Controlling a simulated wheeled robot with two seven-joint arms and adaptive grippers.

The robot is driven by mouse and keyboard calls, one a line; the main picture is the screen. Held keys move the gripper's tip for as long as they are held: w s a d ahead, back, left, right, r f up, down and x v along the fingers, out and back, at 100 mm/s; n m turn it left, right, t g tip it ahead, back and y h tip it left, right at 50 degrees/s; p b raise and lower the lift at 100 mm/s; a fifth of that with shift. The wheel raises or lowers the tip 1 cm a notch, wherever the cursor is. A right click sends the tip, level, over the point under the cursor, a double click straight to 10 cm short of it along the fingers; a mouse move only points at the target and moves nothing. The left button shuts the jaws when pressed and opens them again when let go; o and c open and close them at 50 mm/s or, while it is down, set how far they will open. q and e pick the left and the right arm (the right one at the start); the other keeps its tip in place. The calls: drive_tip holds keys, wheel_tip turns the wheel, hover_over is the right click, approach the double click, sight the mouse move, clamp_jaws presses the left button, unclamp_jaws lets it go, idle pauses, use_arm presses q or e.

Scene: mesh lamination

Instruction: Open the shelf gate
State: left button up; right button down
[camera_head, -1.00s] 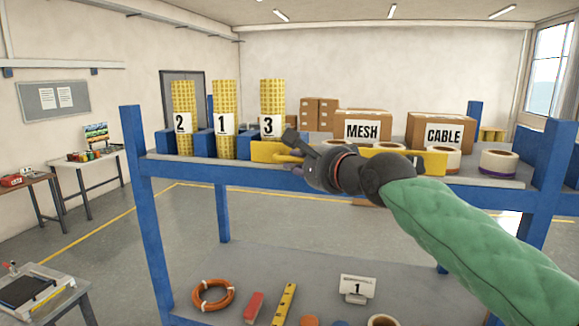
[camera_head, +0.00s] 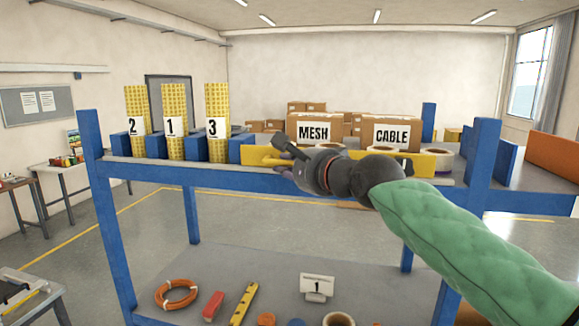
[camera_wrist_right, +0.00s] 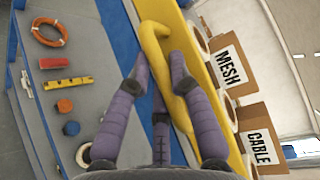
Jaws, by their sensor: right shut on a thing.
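The shelf gate (camera_head: 415,164) is a long yellow bar along the front edge of the blue shelf's upper deck, in front of the mesh and cable boxes. A curved yellow handle (camera_wrist_right: 160,60) stands out from its face near its left end. My right gripper (camera_head: 284,158) is at this handle; in the right wrist view its purple fingers (camera_wrist_right: 157,76) are closed around it. The handle's gripped part is partly hidden by the fingers. My left gripper is not in view.
Yellow mesh rolls labelled 2 (camera_head: 136,105), 1 (camera_head: 174,105) and 3 (camera_head: 216,105) stand between blue dividers left of the gate. A MESH box (camera_head: 314,132) and CABLE box (camera_head: 391,133) sit behind it. A blue post (camera_head: 481,165) rises at right.

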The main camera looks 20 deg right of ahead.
drive_tip(key=c, duration=1.1)
unclamp_jaws()
drive_tip(key=shift+f, duration=0.1)
drive_tip(key=v, duration=1.2)
